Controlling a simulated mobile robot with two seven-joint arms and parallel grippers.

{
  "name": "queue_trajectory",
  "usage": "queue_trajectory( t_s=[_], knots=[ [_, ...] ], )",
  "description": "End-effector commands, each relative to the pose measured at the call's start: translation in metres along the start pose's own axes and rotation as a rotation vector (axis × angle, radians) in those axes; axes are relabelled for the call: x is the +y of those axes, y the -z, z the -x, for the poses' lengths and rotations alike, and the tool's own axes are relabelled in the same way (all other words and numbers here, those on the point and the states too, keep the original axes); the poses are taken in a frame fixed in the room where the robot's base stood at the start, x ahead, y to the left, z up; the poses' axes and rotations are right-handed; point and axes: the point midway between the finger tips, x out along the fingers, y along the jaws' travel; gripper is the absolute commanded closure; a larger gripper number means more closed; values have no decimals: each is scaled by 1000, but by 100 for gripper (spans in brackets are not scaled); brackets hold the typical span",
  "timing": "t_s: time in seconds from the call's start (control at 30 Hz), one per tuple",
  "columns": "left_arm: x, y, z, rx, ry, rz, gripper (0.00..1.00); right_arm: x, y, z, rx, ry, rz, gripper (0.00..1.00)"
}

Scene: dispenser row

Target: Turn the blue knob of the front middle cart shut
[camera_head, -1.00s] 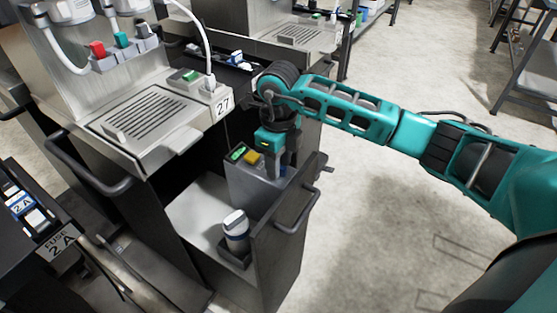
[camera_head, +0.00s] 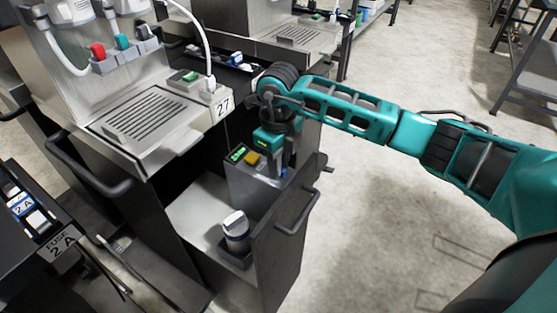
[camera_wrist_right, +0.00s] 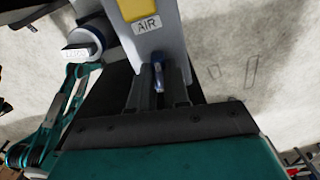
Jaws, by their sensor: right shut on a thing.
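The blue knob (camera_wrist_right: 160,78) shows in the right wrist view between the fingers of my right gripper (camera_wrist_right: 161,88), which is shut on it. The knob sits on a grey box with an "AIR" label (camera_wrist_right: 146,23). In the head view the grey box (camera_head: 247,184) stands on the cart's pull-out shelf, with a green display and a yellow button on top. There my right gripper (camera_head: 283,163) points down at the box's right end and mostly hides the knob; a bit of blue shows beside the fingers. My left gripper is in neither view.
A white and dark canister (camera_head: 235,232) stands in a holder on the shelf, in front of the box. The cart's side panel with a handle (camera_head: 298,212) rises at the right. Open floor (camera_head: 370,220) lies right.

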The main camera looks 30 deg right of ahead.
Motion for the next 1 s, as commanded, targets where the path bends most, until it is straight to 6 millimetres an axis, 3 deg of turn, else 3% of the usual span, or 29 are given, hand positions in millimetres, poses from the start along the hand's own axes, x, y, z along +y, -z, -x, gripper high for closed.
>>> queue_trajectory(
  t_s=[0.63,1.0],
  knots=[
    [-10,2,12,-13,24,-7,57,0,0,3,-1,-1,-581,100],
    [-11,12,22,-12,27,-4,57,-1,-1,4,-2,0,-933,100]
  ],
)
